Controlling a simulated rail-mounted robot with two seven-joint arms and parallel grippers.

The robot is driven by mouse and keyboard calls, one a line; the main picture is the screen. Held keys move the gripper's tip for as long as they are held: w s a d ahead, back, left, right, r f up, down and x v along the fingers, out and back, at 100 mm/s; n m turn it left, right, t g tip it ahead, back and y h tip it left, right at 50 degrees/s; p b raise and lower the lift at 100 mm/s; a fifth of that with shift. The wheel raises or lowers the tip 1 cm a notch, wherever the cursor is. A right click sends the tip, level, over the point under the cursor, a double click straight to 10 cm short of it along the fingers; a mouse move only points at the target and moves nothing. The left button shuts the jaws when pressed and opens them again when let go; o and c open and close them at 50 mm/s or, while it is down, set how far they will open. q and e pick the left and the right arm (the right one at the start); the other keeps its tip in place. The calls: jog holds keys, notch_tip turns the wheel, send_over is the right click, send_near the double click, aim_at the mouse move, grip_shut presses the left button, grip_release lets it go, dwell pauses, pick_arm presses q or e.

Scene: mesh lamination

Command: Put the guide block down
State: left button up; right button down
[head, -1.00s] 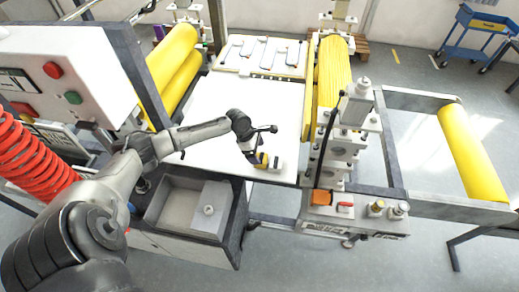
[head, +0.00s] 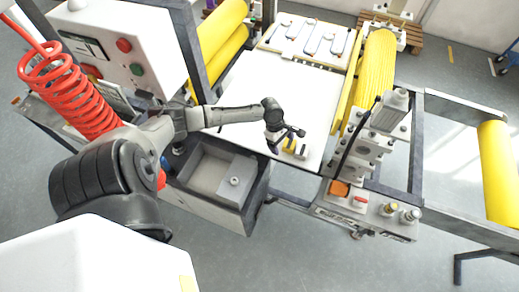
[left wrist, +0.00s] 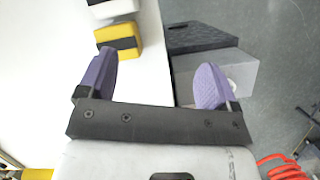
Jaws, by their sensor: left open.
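A yellow block with a dark band (head: 289,146) sits on the white table top (head: 262,92), near its front edge. A white block with a dark band (head: 302,152) sits right beside it. I cannot tell for sure which is the guide block. In the left wrist view the yellow block (left wrist: 118,42) and the white block (left wrist: 110,8) lie beyond the left fingertip. My left gripper (head: 281,140) is just beside the blocks. In the left wrist view its two purple fingers (left wrist: 155,78) are spread wide with nothing between them. My right gripper is not seen.
Yellow rollers (head: 371,80) stand right of the table top, with a metal roller stand (head: 372,135) at its front right. A pale tray with several tools (head: 308,38) lies at the back. A grey open bin (head: 210,172) is below the front edge. The table's middle is clear.

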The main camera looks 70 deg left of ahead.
pick_arm(q)
jog(key=s+d+f+m, duration=0.2)
jog(key=s+d+m, duration=0.45)
jog(key=d, duration=0.35)
jog(key=s+d+f+m, duration=0.1)
jog(key=s+d+m, duration=0.4)
jog(key=d+m, duration=0.4)
jog(key=s+d+r+m+t+y, duration=0.1)
jog(key=s+d+r+m+y, duration=0.2)
jog(key=s+r+m, duration=0.6)
jog(key=shift+s+d, duration=0.6)
jog(key=shift+d, duration=0.5)
jog(key=shift+m, duration=0.25)
